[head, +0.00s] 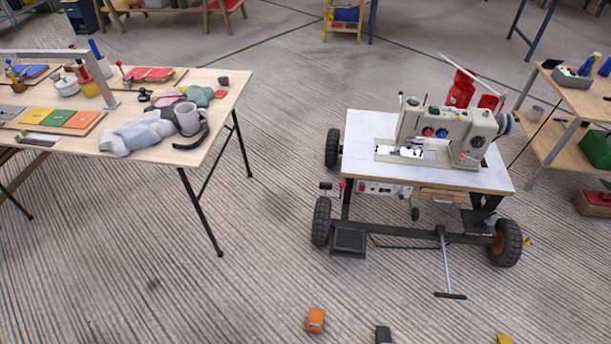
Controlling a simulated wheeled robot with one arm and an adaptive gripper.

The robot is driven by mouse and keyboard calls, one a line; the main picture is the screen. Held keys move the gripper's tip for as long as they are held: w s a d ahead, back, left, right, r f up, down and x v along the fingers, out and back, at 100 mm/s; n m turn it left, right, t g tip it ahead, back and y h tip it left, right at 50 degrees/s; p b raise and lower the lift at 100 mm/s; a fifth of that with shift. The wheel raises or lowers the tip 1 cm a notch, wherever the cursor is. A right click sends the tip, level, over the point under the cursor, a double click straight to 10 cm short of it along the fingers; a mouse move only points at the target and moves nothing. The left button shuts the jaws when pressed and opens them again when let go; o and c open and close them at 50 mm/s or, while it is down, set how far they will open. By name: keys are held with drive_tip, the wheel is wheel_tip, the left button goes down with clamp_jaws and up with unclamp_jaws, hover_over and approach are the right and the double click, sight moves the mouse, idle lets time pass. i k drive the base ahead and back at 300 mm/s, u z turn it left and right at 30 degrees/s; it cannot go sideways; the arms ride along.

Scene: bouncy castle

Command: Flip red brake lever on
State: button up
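A wheeled cart with a white top (368,126) stands right of centre and carries a cream sewing machine (446,132). A small red-tipped lever (342,184) shows at the cart's left front, just above the front left wheel (321,221). It may be the brake lever, but it is too small to tell its position. A white control box with red parts (384,188) hangs under the top beside it. Another red-knobbed stick (119,64) stands on the left table. My gripper is not in view.
A wooden table (228,88) with a mug (188,118), cloths and coloured plates is at left. A shelf (555,142) stands at right. A T-shaped bar (447,270) sticks out in front of the cart. Small orange (316,320), black and yellow objects lie at the bottom. Open floor separates table and cart.

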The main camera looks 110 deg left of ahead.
sight(322, 185)
drive_tip(key=k, duration=1.6)
drive_tip(key=u, duration=1.95)
drive_tip(key=i, duration=0.3)
drive_tip(key=u, duration=1.85)
